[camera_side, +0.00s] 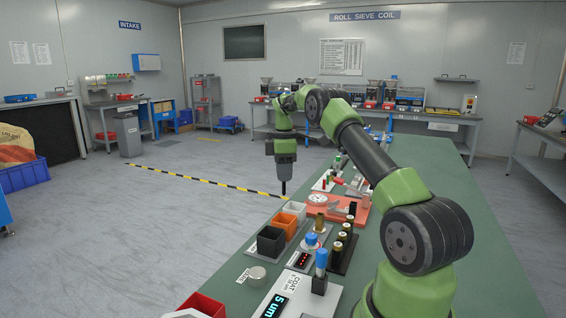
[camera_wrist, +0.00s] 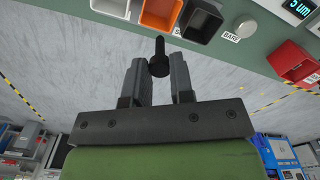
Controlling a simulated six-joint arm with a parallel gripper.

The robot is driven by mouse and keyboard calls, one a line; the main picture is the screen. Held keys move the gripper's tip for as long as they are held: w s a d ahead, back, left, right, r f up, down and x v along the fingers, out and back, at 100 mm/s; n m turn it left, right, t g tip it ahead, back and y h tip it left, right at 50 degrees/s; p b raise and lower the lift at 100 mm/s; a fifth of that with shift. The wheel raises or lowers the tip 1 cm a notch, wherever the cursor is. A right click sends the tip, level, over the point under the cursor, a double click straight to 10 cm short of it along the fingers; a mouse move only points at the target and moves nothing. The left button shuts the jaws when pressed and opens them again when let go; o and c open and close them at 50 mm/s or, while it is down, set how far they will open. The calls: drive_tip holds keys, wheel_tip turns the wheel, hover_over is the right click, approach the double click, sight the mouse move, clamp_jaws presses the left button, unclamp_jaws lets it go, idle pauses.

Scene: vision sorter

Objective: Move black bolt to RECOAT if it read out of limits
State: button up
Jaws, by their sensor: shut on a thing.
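My gripper (camera_wrist: 157,62) is shut on the black bolt (camera_wrist: 159,66), held between the fingers with its round head toward the camera and its shank pointing away. In the side view my gripper (camera_side: 284,186) hangs near the bench's left edge; the bolt is too small to make out there. A white bin (camera_side: 294,211), an orange bin (camera_side: 286,226) and a black bin (camera_side: 270,241) stand in a row along that edge. The bolt's tip appears near the orange bin (camera_wrist: 160,13) in the wrist view. No RECOAT label is readable. The coat gauge display (camera_side: 275,308) shows a cut-off reading ending in "5 um".
A red bin (camera_side: 204,305) stands at the near bench end, close to a round BARE disc (camera_side: 257,272). A red fixture with a dial (camera_side: 318,198) and several upright bolts on a dark rack (camera_side: 344,246) crowd the bench. Open floor lies left of it.

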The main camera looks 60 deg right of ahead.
drive_tip(key=shift+f, duration=5)
drive_tip(key=o, duration=1.2)
drive_tip(key=shift+o, duration=0.2)
drive_tip(key=shift+r, duration=0.1)
drive_tip(key=shift+r, duration=3.95)
